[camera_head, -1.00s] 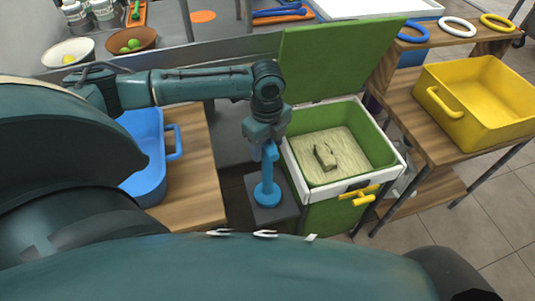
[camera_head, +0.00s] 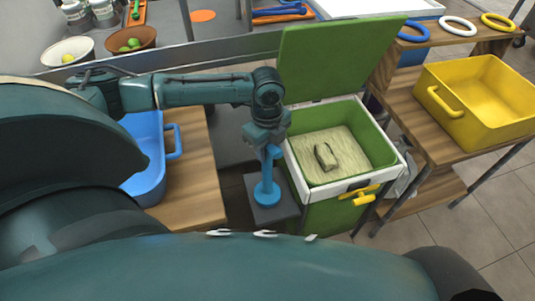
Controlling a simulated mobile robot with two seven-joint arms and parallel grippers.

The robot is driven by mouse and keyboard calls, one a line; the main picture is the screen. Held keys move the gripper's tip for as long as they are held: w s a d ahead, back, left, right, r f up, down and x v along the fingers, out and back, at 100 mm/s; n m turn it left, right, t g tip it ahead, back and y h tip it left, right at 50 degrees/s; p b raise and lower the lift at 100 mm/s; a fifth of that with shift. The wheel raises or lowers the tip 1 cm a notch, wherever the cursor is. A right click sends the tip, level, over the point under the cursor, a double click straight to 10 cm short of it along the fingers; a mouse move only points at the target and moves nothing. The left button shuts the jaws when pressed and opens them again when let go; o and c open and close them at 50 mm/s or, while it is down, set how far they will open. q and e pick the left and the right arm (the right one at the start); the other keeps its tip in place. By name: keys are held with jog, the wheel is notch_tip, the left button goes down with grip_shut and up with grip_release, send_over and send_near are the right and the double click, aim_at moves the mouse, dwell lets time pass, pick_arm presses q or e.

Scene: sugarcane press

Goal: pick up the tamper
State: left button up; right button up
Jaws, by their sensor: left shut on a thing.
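The blue tamper (camera_head: 267,191) stands upright on a small dark grey stand, its round base down and its handle up. My left gripper (camera_head: 268,148) comes down over it from above and is shut on the upper part of its handle. The fingers partly hide the top of the handle. The tamper's base appears to rest on the stand, though a small gap cannot be ruled out. My right gripper is not in view.
Right of the tamper is an open green bin (camera_head: 295,168) with sandy material, a raised green lid (camera_head: 335,58) and a yellow handle (camera_head: 359,194). A blue tub (camera_head: 148,185) sits on the left wooden table (camera_head: 196,190). A yellow tub (camera_head: 470,125) stands on the right table.

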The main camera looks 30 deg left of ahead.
pick_arm(q)
jog(key=shift+c, duration=0.8)
jog(key=shift+r, duration=0.15)
